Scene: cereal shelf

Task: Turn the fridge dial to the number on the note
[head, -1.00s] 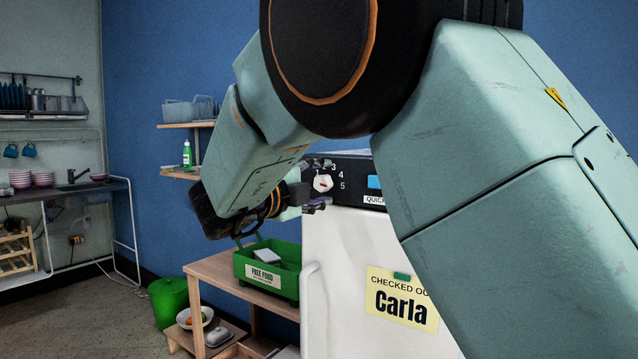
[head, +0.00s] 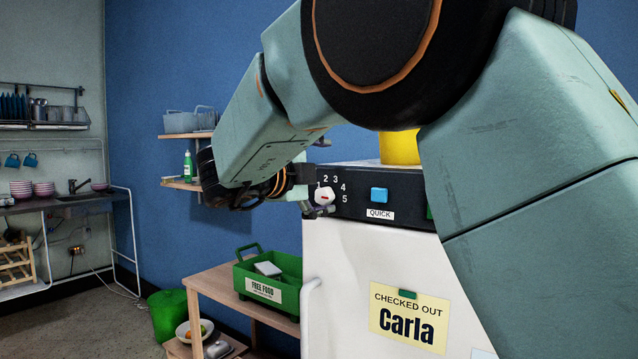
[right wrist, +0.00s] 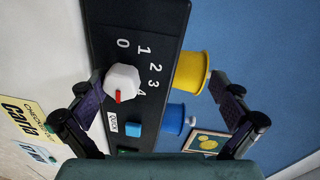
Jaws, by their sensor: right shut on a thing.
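The white fridge dial (head: 325,196) with a red mark sits on the fridge's dark panel; it also shows in the right wrist view (right wrist: 122,78). There the red mark points down the picture, past the 4. The 5 is readable only in the head view. My right gripper (head: 321,177) has one finger above the dial and one below. In the right wrist view the fingers (right wrist: 160,103) stand wide apart, the left one close beside the dial. Contact cannot be told. The yellow note (head: 408,317) reads "CHECKED OUT Carla". No number shows on it. My left gripper is not in view.
A blue button (head: 379,194) labelled QUICK is right of the dial. A yellow container (head: 398,147) stands on the fridge (head: 345,250). A green crate (head: 293,290) sits on a wooden shelf left of the fridge. My right arm covers much of the panel's right.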

